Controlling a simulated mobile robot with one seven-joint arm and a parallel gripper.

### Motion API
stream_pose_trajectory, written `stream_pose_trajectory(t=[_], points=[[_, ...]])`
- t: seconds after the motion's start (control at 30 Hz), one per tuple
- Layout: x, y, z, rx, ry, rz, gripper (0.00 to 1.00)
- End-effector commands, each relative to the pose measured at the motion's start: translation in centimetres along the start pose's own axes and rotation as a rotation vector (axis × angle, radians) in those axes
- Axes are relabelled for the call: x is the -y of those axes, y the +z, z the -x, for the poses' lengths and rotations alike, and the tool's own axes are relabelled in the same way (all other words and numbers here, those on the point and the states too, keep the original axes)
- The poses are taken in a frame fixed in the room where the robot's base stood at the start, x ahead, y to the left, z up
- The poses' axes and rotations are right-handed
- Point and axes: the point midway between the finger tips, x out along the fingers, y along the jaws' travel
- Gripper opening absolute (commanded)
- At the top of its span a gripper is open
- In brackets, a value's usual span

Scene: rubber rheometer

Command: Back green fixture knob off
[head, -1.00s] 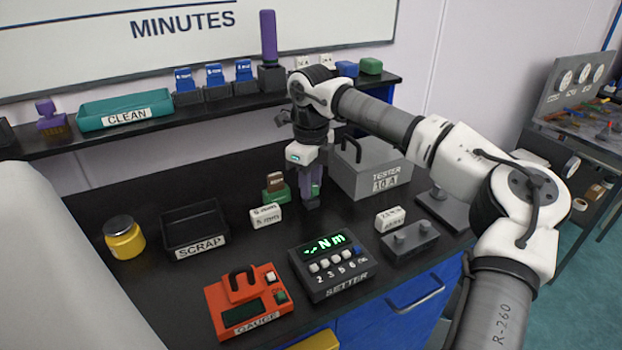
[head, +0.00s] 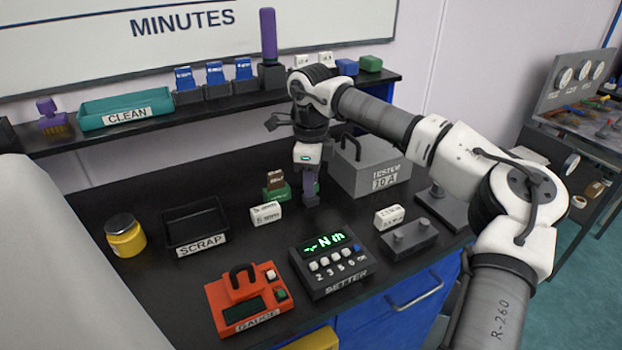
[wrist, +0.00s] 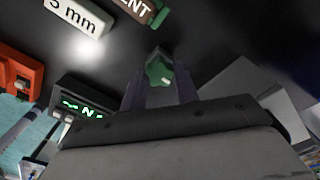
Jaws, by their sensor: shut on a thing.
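My gripper (head: 311,198) points straight down at the middle of the bench, beside the tester. In the wrist view, its fingers (wrist: 160,85) are shut on a green star-shaped knob (wrist: 159,70) with a small pale mark on it. What lies beneath the knob is hidden by the fingers and the knob itself. A green block (head: 277,191) with a brown piece upright in it stands just left of my gripper, and its lettered edge shows at the top of the wrist view (wrist: 145,12).
A white labelled block (head: 266,214) lies left of my gripper. The grey tester box (head: 365,182) stands close on the right. The setter (head: 329,266) and orange gauge (head: 247,299) are in front; the scrap tray (head: 195,226) is left. Some black bench between them is bare.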

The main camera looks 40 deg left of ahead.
Motion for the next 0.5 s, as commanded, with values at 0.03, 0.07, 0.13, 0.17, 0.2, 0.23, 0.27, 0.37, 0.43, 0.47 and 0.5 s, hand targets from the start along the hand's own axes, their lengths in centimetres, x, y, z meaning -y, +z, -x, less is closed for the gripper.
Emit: stream_pose_trajectory(t=[0.03,0.07,0.13,0.17,0.2,0.23,0.27,0.37,0.43,0.47,0.5], points=[[-0.04,0.07,-0.08,0.001,0.001,0.002,0.07],[-0.05,0.07,-0.09,0.001,0.002,0.002,0.07],[-0.05,0.07,-0.09,0.001,0.002,0.002,0.07],[-0.05,0.07,-0.09,0.001,0.002,0.002,0.33],[-0.05,0.07,-0.09,0.001,0.002,0.001,0.38],[-0.05,0.07,-0.08,0.001,0.002,0.001,0.42],[-0.05,0.07,-0.08,0.001,0.002,0.001,0.46],[-0.04,0.05,-0.06,0.0,0.001,0.0,0.52],[-0.03,0.04,-0.05,0.0,0.001,0.0,0.52],[-0.03,0.03,-0.04,0.0,0.001,0.0,0.52],[-0.03,0.03,-0.04,0.0,0.001,0.0,0.52]])
